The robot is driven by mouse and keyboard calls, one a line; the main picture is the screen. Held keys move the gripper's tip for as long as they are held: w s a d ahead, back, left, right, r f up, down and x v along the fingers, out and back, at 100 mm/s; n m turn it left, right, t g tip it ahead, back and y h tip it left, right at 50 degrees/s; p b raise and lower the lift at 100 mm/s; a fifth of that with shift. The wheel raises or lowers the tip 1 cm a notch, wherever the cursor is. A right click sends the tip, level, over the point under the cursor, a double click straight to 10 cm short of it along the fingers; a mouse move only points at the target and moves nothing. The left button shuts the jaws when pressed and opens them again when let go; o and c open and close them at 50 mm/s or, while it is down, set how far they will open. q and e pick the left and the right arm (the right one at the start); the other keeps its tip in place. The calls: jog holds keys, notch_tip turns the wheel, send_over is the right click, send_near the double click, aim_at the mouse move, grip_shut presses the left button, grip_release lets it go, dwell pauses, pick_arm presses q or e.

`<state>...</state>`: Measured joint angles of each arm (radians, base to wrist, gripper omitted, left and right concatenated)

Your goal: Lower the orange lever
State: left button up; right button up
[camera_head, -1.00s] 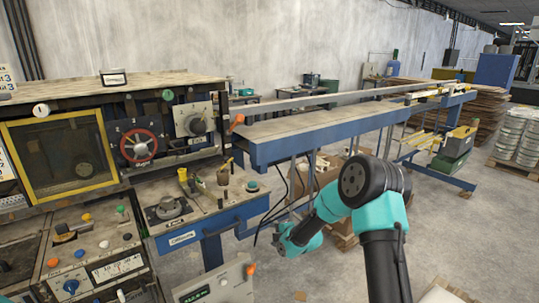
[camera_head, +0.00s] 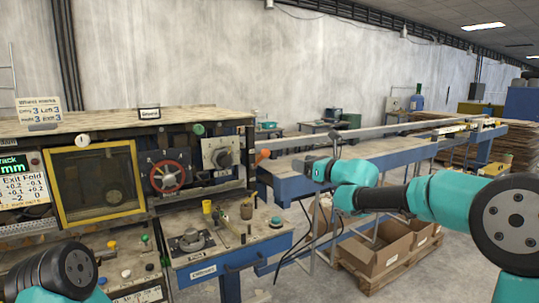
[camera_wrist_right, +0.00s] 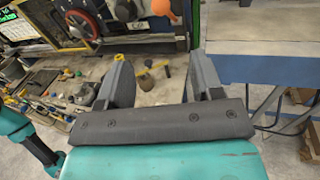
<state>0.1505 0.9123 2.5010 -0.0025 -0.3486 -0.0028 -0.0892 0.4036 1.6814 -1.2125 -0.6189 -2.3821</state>
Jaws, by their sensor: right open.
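The orange lever (camera_head: 262,156) sticks out from the right side of the machine's upper panel, beside the grey rotary dial, its orange knob tilted up and to the right. In the right wrist view its orange knob (camera_wrist_right: 159,8) shows at the top edge, beyond the fingers and between their lines. My right gripper (camera_head: 310,167) is to the right of the lever and apart from it; its fingers are small and hard to make out there. In the right wrist view the right gripper (camera_wrist_right: 160,72) is open and empty. My left gripper is out of view.
A panel with a red handwheel (camera_head: 170,176) and the grey dial (camera_head: 222,157) is left of the lever. Below is a shelf (camera_head: 215,250) with small tools. A blue-framed table (camera_head: 290,180) runs off to the right. Cardboard boxes (camera_head: 385,252) stand on a pallet.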

aim_at(269, 154)
jog(key=x, duration=1.7)
jog(key=shift+w+a, duration=0.1)
jog(key=shift+w, duration=0.1)
grip_shut()
